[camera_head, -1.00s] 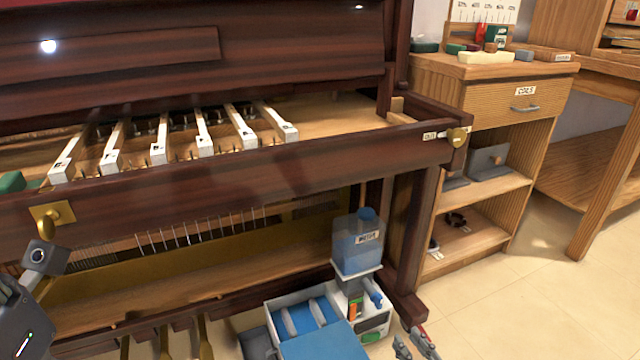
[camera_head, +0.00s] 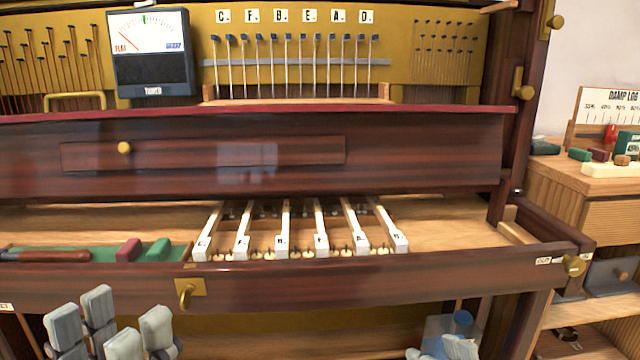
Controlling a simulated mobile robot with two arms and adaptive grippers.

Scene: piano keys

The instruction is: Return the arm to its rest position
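My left gripper (camera_head: 110,326) is at the lower left, in front of the piano's front rail. Its grey finger pads point up with a gap between them; it looks open and empty. My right gripper (camera_head: 440,350) is at the bottom edge, right of centre, and only its grey tips show. Its opening is cut off by the frame. Both are below the row of white lettered piano keys (camera_head: 283,232) and touch none of them.
The dark front rail (camera_head: 380,280) with a brass knob (camera_head: 187,292) crosses behind the grippers. A green tray (camera_head: 70,246) holds a tool and coloured blocks. A tuner meter (camera_head: 152,52) stands above. A blue-capped container (camera_head: 463,322) is near my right gripper. A wooden cabinet (camera_head: 560,180) stands at right.

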